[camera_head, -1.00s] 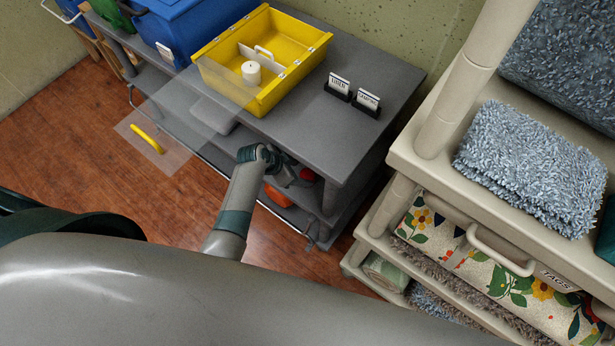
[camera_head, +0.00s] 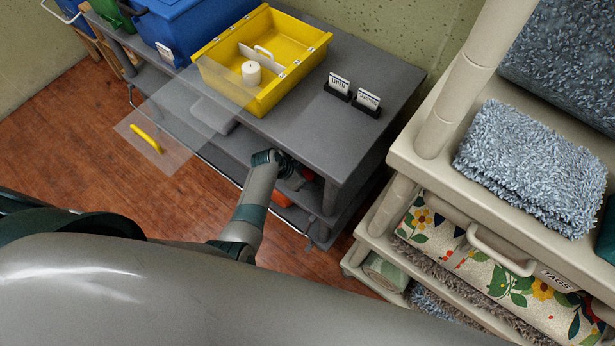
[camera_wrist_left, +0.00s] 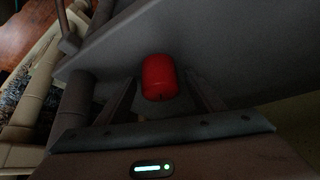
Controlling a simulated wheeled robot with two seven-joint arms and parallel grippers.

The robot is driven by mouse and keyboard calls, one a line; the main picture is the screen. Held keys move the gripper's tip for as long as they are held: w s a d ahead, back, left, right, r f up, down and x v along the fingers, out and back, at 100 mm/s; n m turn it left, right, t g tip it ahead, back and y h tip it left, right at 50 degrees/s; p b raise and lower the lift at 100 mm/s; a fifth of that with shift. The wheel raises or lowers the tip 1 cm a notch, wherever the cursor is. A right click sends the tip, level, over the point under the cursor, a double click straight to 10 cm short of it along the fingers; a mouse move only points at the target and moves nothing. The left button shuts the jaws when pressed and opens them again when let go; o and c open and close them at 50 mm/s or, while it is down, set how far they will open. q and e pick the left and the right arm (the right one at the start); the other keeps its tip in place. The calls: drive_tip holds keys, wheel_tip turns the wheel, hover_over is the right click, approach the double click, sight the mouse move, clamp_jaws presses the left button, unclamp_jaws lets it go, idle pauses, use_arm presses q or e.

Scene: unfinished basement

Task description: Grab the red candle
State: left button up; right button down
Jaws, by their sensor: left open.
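The red candle (camera_wrist_left: 158,78) is a short red cylinder on a grey shelf surface in the left wrist view. My left gripper (camera_wrist_left: 160,88) is open, with one finger on each side of the candle's near part. I cannot tell whether the fingers touch it. In the head view my left gripper (camera_head: 292,170) reaches under the top of the grey shelf unit, onto its middle shelf. My right gripper is not in view.
The grey shelf unit (camera_head: 340,140) carries a yellow bin (camera_head: 292,84) with a white candle (camera_head: 251,73) and two small label stands (camera_head: 352,93). An orange object (camera_head: 278,198) lies low in the unit. A beige rack (camera_head: 425,165) with towels stands at right.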

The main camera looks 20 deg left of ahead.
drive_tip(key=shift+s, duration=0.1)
use_arm(q)
drive_tip(key=c, duration=1.2)
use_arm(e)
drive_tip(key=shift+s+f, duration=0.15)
use_arm(q)
drive_tip(key=shift+r, duration=0.1)
